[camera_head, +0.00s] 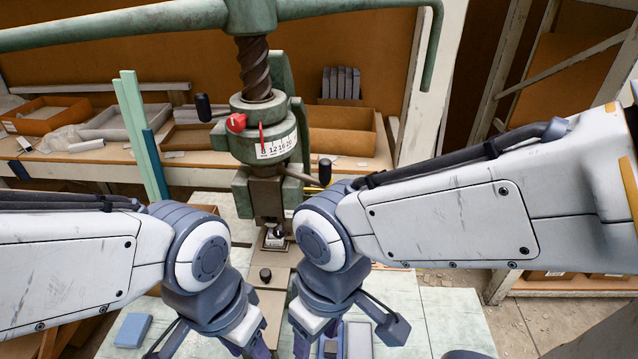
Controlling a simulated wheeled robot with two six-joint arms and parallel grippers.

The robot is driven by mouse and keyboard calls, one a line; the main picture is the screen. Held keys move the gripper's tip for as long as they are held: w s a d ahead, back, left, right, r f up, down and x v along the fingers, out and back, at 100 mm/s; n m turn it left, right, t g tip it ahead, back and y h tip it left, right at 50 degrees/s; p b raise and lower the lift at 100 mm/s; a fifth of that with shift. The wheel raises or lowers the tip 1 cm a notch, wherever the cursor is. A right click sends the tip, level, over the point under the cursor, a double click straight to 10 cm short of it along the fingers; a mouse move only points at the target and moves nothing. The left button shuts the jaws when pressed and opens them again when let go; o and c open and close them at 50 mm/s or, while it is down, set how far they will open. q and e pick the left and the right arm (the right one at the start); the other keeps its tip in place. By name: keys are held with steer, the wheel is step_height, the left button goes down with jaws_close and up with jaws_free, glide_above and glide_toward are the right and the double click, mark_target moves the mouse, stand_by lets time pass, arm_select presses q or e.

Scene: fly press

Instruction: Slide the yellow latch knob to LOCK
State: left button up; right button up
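The green fly press (262,130) stands in the middle, with a dark screw, a white scale marked 8 12 16 20 and a red pointer. I cannot make out a yellow latch knob or a LOCK mark; a small dark-ended lever (325,172) sticks out at the right of the press head. My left gripper (258,346) and my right gripper (303,346) point down at the bottom middle, in front of the press base. Their fingertips are cut off by the lower edge, so their opening is hidden. I see nothing held in either.
A long green handle bar (120,24) crosses the top. A pale green table (440,310) lies under my arms, with a blue block (133,330) at the left. A wooden bench (60,165) with trays stands behind. A black knob (265,274) sits before the press base.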

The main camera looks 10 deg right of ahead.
steer(key=shift+w, duration=0.1)
steer(key=c, duration=0.5)
steer(key=shift+w, duration=0.3)
jaws_close()
steer(key=w+d+r+m+y+b, duration=0.1)
steer(key=w+r+m+y, duration=0.1)
steer(key=w+m, duration=0.55)
steer(key=w+d+r+m+t+y+b, duration=0.1)
steer(key=w+d+r+m+t+y, duration=0.1)
steer(key=w+d, duration=0.7)
steer(key=w+d+r+m+t+y+b, duration=0.1)
steer(key=w+d+r+m+t, duration=0.3)
steer(key=w+d, duration=0.6)
steer(key=shift+d+m+y, duration=0.4)
steer(key=shift+m, duration=0.65)
